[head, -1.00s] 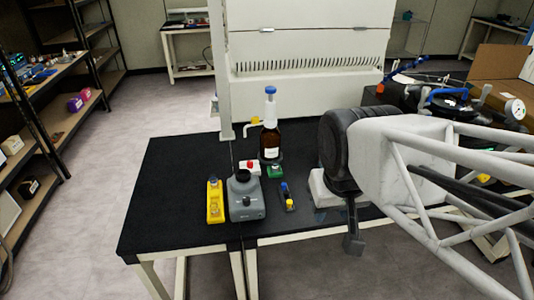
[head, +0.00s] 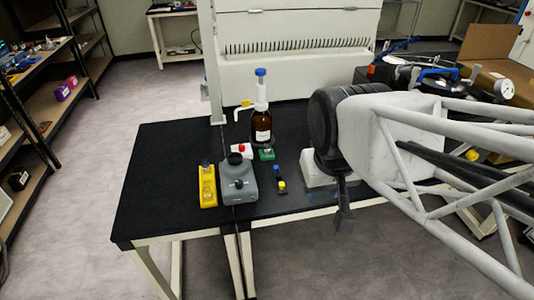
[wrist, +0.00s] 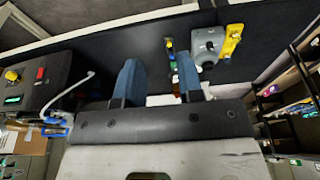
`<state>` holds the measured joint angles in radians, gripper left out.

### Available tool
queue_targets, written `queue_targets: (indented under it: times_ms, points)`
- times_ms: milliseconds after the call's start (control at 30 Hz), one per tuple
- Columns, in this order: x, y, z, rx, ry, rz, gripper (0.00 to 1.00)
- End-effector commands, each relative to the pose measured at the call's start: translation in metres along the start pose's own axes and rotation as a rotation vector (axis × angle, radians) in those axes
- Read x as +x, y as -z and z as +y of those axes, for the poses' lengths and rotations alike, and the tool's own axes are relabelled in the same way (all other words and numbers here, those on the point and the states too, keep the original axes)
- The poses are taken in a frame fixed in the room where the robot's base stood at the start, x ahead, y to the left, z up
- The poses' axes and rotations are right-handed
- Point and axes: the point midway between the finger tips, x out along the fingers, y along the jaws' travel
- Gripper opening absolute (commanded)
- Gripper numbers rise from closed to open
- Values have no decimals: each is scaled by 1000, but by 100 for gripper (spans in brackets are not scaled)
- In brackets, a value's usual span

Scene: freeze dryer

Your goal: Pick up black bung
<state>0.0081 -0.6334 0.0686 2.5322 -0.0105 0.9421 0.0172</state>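I cannot pick out a black bung for certain. A small round black piece (head: 235,158) sits on top of the grey bench device (head: 239,182) on the black table; I cannot tell if it is a bung or part of the device. My gripper (wrist: 158,60) shows two blue-grey fingers spread apart in the wrist view, with nothing held between them. In the head view my gripper is seen side-on and partly hidden by my arm, to the right of the grey device and apart from it. The grey device also shows in the wrist view (wrist: 207,44).
A yellow device (head: 207,187) stands left of the grey one. Behind are a brown bottle with a blue cap (head: 261,120) and a green item (head: 267,154). A small blue-and-yellow item (head: 279,180) lies right of the grey device. The table's left part (head: 158,180) is clear.

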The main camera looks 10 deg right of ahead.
Motion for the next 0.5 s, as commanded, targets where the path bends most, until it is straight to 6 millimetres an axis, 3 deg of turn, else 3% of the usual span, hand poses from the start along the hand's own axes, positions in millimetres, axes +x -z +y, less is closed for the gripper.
queue_targets:
  times_ms: [267, 500]
  points:
    - [3, 10, 0, 35, 3, -8, 34]
    - [16, 43, -1, 157, 13, -38, 34]
